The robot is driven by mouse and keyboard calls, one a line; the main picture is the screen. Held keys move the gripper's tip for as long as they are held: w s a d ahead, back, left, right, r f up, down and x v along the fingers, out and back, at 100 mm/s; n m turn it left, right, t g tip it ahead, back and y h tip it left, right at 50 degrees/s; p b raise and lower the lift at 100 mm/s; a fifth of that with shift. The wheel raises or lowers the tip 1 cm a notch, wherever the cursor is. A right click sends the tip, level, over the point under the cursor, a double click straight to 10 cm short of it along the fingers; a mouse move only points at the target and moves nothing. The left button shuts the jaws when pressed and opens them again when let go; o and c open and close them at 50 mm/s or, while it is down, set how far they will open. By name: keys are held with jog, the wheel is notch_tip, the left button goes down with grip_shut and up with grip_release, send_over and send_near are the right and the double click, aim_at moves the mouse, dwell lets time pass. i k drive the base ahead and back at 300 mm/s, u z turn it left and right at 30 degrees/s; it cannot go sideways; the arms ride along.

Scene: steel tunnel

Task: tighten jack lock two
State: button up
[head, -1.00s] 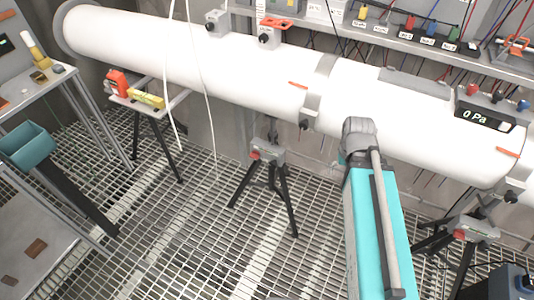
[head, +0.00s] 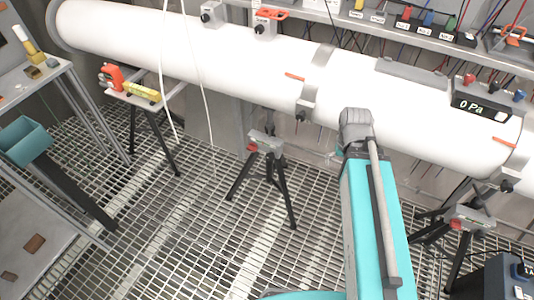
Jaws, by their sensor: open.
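A tripod jack (head: 266,143) with a grey head and a red knob (head: 252,147) stands on the grating under the middle of the white pipe (head: 200,50). A second tripod jack (head: 477,220), also with a red knob (head: 456,224), stands under the pipe's right end. I see no label telling which one is jack two. The lock positions are too small to read. My teal arm link (head: 375,225) with a grey joint rises in front of the pipe, between the two jacks. My gripper does not show in this view.
A stand at left carries a red tool (head: 111,76) and a yellow level (head: 144,91). A workbench with a teal bin (head: 24,141) stands at far left. White cables hang before the pipe. A dark case (head: 505,278) sits at bottom right. The grating left of the middle jack is clear.

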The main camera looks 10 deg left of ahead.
aim_at(455, 224)
jog(key=z, duration=2.3)
